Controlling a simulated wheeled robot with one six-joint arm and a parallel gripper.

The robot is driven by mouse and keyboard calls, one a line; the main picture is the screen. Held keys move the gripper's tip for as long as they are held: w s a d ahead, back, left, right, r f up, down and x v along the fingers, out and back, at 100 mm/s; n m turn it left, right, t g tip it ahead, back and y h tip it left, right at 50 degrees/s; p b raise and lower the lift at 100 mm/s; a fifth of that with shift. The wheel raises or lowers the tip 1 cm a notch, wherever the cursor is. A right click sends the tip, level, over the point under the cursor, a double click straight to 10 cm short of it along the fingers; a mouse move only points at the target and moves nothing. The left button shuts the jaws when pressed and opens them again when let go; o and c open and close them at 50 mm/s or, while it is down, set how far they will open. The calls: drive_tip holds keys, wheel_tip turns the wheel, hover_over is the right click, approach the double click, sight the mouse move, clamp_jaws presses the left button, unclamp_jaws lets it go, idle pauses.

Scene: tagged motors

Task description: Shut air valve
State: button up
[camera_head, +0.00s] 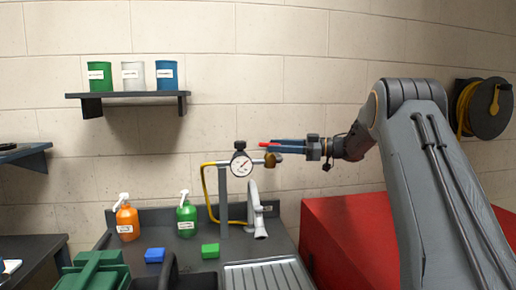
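The air valve is a small brass body (273,160) at the right end of a short pipe, with a red lever (266,145) just above it, lying near level and pointing left. A round white pressure gauge (241,165) with a black knob on top sits left of it on a grey post. My gripper (275,146) reaches in from the right with its fingers level at the lever. The fingers overlap the lever's right part in this view. Whether they touch or grip it cannot be told, and the finger gap is not clear.
Below are a sink counter with a faucet (258,212), an orange bottle (127,219), a green bottle (187,217), a blue block (155,255) and a green block (210,250). A yellow hose (207,190) loops behind the post. A red cabinet (350,240) stands right.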

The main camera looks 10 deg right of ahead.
sight(262, 145)
drive_tip(key=p+x, duration=0.2)
drive_tip(key=x, duration=0.4)
drive_tip(key=shift+w+a, duration=0.15)
drive_tip(key=shift+a, duration=0.25)
drive_tip(key=shift+c, duration=0.5)
